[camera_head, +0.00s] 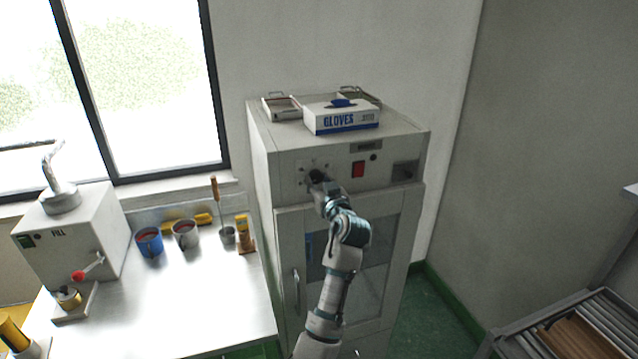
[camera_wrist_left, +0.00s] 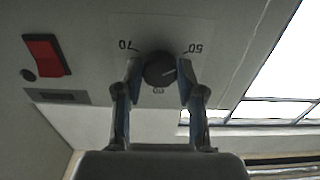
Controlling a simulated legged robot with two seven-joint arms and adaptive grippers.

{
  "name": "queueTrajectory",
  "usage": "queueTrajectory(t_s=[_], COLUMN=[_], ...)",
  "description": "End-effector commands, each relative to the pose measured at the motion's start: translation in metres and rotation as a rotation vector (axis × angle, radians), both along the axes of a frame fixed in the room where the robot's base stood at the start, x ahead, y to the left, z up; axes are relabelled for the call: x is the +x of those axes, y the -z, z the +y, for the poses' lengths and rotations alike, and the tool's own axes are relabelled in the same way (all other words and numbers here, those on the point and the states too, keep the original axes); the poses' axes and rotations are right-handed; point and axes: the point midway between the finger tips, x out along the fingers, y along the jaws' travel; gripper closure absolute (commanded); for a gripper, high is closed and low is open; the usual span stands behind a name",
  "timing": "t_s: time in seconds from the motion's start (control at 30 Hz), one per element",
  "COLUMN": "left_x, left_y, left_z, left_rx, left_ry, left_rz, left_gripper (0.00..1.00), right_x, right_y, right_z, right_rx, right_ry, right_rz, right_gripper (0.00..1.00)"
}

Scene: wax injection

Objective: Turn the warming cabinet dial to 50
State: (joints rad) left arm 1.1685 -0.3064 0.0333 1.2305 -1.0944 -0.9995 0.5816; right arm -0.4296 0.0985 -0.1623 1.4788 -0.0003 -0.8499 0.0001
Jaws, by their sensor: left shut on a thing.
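The warming cabinet (camera_head: 262,150) stands against the wall, with its control panel above a glass door. In the left wrist view the round black dial (camera_wrist_left: 158,69) sits on the pale panel, and the picture is upside down. Marks that look like 70, 60 and 50 ring the dial. Its light pointer line aims to the right, towards the side of the 50 mark. My left gripper (camera_wrist_left: 158,80) has one finger on each side of the dial and is shut on it. It also shows in the head view (camera_head: 320,180), covering most of the dial. My right gripper is not in view.
A red switch (camera_head: 358,169) is beside the dial. A gloves box (camera_head: 342,118) and metal trays lie on the cabinet top. At left, a bench (camera_head: 190,300) holds mugs, tools and a white machine (camera_head: 75,240). A rack (camera_head: 575,335) stands lower right.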

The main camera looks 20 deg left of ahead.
Motion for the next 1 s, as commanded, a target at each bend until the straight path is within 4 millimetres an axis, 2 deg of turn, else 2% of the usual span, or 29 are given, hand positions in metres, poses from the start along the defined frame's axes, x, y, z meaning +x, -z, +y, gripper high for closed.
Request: queueTrajectory(t_s=[0.03, 0.1, 0.13, 0.43, 0.57, 1.0], left_x=[0.002, 0.001, 0.001, -0.002, -0.010, -0.083], left_y=[0.009, 0.008, 0.007, 0.001, 0.001, 0.004], left_z=[-0.001, -0.001, -0.001, -0.001, -0.008, -0.059], left_rx=[-0.007, -0.006, -0.005, -0.002, -0.001, -0.001], left_ry=[0.001, 0.001, 0.001, 0.001, 0.003, 0.001], left_rz=[0.016, 0.014, 0.013, 0.002, 0.002, 0.007], left_gripper=[0.59, 0.42, 0.36, 0.36, 0.36, 0.36], right_x=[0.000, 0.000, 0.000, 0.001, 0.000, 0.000], right_y=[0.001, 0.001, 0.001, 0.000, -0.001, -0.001], right_z=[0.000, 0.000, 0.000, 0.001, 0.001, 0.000], right_rx=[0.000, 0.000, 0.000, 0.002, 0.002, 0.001], right_ry=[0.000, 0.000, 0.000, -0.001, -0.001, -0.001], right_rz=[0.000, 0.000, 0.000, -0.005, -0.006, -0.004], right_gripper=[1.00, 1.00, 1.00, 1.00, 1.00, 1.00])
